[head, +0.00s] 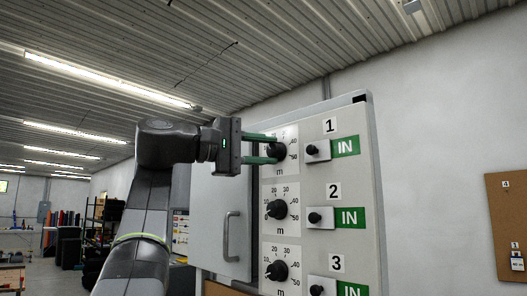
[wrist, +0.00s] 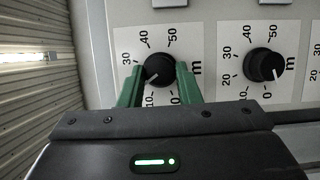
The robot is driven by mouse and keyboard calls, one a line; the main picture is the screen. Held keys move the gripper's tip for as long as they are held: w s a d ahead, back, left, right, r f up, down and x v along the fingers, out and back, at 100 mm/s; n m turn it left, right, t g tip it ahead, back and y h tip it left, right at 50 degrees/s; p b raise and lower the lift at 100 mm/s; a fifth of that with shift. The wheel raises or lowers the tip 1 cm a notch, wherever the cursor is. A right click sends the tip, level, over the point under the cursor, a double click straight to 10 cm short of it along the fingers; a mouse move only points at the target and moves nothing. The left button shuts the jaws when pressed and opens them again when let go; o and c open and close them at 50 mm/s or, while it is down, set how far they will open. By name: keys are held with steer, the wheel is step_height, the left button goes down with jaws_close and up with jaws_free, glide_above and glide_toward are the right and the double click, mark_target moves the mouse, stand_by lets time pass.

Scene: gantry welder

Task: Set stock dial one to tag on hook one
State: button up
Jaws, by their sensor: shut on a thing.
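Stock dial one (head: 278,150) is a black knob on the grey panel, beside the label 1. My gripper (head: 263,148) has its green fingers at the knob. In the wrist view, the fingers (wrist: 164,85) are shut on the knob of dial one (wrist: 160,66), one on each side. Its white pointer line aims to the lower left, between the 10 and 20 marks. A white tag (head: 517,262) hangs under the number 1 on the brown board (head: 505,215) at the right edge; its writing is too small to read.
Dial two (head: 277,209) and dial three (head: 277,271) sit below dial one. Small black knobs (head: 315,217) and green IN signs (head: 348,217) stand to their right. A grey door with a handle (head: 232,235) is left of the dials. Dial two (wrist: 264,65) also shows in the wrist view.

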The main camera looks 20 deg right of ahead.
steer(key=m, duration=0.2)
steer(key=m+y, duration=0.1)
steer(key=m, duration=0.1)
steer(key=shift+r+t+y, duration=0.1)
steer(key=shift+t+y, duration=0.2)
steer(key=shift+m+y, duration=0.5)
steer(key=shift+m, duration=0.6)
steer(key=shift+t, duration=0.4)
steer(key=o, duration=1)
steer(key=shift+c, duration=0.2)
steer(key=shift+s, duration=0.1)
steer(key=shift+s+d+r, duration=0.1)
steer(key=shift+r, duration=0.05)
